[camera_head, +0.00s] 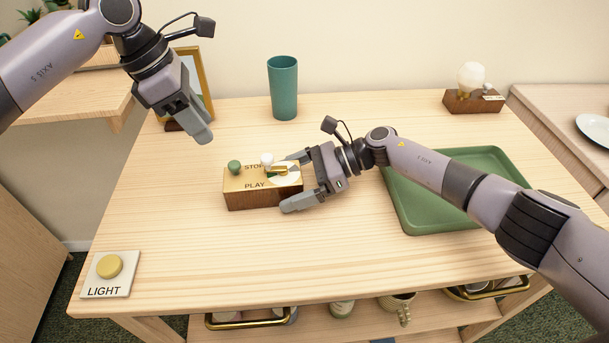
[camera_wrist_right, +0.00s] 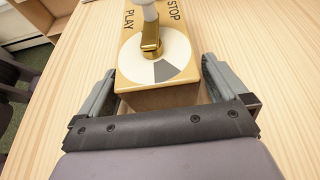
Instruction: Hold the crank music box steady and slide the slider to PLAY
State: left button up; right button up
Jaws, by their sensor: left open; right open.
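The wooden crank music box (camera_head: 262,199) stands on the table, marked STOP and PLAY on top. A green knob (camera_head: 234,167) at its left end is level with STOP. A brass crank (camera_head: 279,169) with a white knob sits toward the right end; in the right wrist view the crank (camera_wrist_right: 150,42) rises from a white and grey disc. My right gripper (camera_head: 288,183) is open, its fingers on either side of the box's right end; the right wrist view shows gaps beside the box. My left gripper (camera_head: 200,122) is open and empty above the table, left of and behind the box.
A teal cup (camera_head: 283,88) and a picture frame (camera_head: 204,85) stand behind the box. A green tray (camera_head: 440,215) lies right, under my right arm. A bulb on a wooden base (camera_head: 472,101) is at the back right, a LIGHT button (camera_head: 109,267) at the front left. The front middle is clear.

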pick_arm(q)
jog(key=shift+c, duration=0.3)
pick_arm(e)
jog(key=c, duration=1.3)
pick_arm(q)
grip_shut()
jog(key=w+d+m+t+y, duration=0.1)
jog(key=m, duration=0.5)
jog(key=w+d+r+m+t+y, duration=0.1)
jog(key=m+y, duration=0.1)
jog(key=m, duration=0.4)
jog(key=d+r+m+t+y, duration=0.1)
jog(key=m, duration=0.5)
jog(key=shift+w+d+y, duration=0.3)
jog(key=shift+w+y, duration=0.1)
